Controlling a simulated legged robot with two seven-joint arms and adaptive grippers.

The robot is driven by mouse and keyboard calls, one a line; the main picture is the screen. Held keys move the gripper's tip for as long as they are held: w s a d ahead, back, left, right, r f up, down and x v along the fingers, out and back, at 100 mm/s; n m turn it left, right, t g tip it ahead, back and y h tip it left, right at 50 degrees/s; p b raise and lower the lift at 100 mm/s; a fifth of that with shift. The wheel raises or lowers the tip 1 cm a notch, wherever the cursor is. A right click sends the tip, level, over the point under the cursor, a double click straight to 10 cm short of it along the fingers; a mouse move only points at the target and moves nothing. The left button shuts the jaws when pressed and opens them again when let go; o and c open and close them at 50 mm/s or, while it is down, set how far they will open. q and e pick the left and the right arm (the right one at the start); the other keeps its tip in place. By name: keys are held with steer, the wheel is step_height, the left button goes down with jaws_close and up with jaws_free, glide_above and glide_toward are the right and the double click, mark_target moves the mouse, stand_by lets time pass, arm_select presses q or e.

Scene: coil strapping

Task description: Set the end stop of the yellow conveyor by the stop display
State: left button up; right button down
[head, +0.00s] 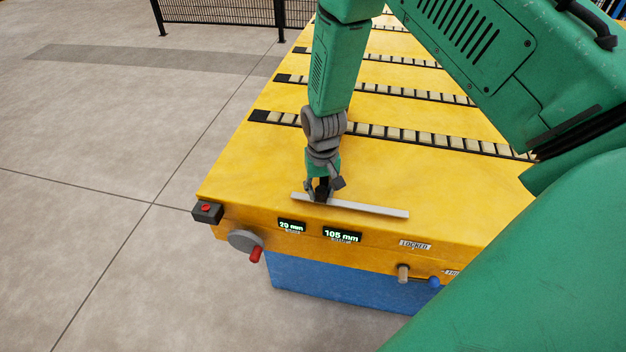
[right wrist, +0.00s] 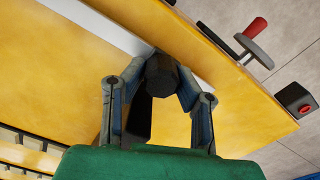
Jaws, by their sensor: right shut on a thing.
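The yellow conveyor (head: 440,170) has a pale flat bar, its end stop (head: 375,210), lying across the top near the front edge. My right gripper (head: 321,194) is shut on a dark knob on the bar, near its left end. In the right wrist view, the fingers (right wrist: 160,85) close around this dark faceted knob (right wrist: 163,72) beside the pale bar (right wrist: 95,25). Two displays on the front face read "20 mm" (head: 291,226) and "105 mm" (head: 342,236); their small labels are unreadable. My left gripper is out of view.
A grey handwheel (head: 242,239) with a red grip (head: 256,254) and a red-button box (head: 207,212) sit at the conveyor's left front. A "LOCKED" label (head: 415,244) is above a tan knob (head: 403,273) and a blue knob (head: 434,282). Floor is clear at left.

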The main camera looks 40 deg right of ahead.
steer(key=c, duration=1.3)
jaws_free()
steer(key=shift+a, duration=0.1)
steer(key=shift+o, duration=0.2)
steer(key=shift+a+r, duration=0.15)
steer(key=shift+a, duration=0.2)
step_height(320, 180, up, 12)
steer(key=shift+a, duration=0.2)
steer(key=shift+w, duration=0.1)
